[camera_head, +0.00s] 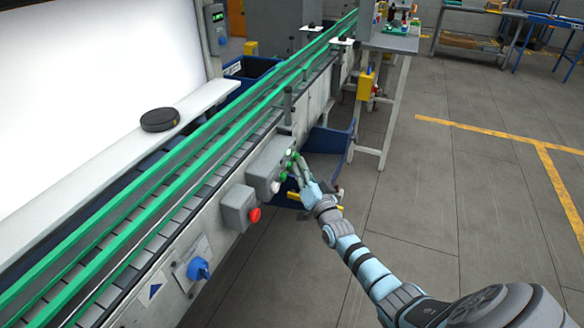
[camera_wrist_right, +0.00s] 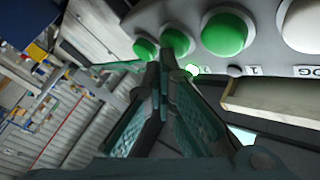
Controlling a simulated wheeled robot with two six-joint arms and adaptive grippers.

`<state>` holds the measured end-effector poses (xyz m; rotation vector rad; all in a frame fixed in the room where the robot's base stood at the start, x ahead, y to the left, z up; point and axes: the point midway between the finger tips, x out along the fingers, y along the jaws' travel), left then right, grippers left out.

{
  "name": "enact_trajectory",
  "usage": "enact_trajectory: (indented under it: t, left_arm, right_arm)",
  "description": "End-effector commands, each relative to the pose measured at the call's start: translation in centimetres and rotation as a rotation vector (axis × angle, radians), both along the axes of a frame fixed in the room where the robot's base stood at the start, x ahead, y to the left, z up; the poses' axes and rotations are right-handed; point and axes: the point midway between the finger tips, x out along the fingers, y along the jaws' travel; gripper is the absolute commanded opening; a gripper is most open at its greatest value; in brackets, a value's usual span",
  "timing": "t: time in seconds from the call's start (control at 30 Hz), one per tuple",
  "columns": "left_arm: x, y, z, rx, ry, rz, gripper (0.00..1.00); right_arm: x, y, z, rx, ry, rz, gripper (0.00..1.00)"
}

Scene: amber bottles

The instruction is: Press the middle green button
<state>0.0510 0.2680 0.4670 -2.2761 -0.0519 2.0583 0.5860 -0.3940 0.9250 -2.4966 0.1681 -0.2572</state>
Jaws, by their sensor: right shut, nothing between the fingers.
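A grey control box (camera_head: 266,166) on the side of the conveyor carries a row of green buttons and a white button. In the right wrist view I see three green buttons: one at the left (camera_wrist_right: 145,48), the middle green button (camera_wrist_right: 175,40) and a larger-looking one (camera_wrist_right: 226,33). My right gripper (camera_wrist_right: 165,68) is shut and empty, its fingertips just below the middle green button in the picture. I cannot tell whether they touch it. In the head view the right gripper (camera_head: 299,160) is at the box's button face and partly hides it. My left gripper is not in view.
A white button (camera_wrist_right: 302,25) sits beside the green ones. A red button (camera_head: 254,214) on another grey box and a blue knob (camera_head: 198,268) are nearer on the conveyor's side. The conveyor (camera_head: 160,185) has green rails. The floor to the right is clear.

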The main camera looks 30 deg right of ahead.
Motion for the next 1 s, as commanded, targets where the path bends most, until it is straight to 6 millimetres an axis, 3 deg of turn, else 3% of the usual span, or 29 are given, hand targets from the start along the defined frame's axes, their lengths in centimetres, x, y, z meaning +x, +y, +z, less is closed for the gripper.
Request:
enact_trajectory:
  t: [0.63,1.0]
  left_arm:
    - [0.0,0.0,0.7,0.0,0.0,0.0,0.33]
    - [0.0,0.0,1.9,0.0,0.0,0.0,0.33]
  right_arm:
    - [-1.6,-1.1,0.0,-0.001,0.001,-0.001,0.0]
    - [-4.5,-3.2,0.1,-0.003,0.002,-0.001,0.0]
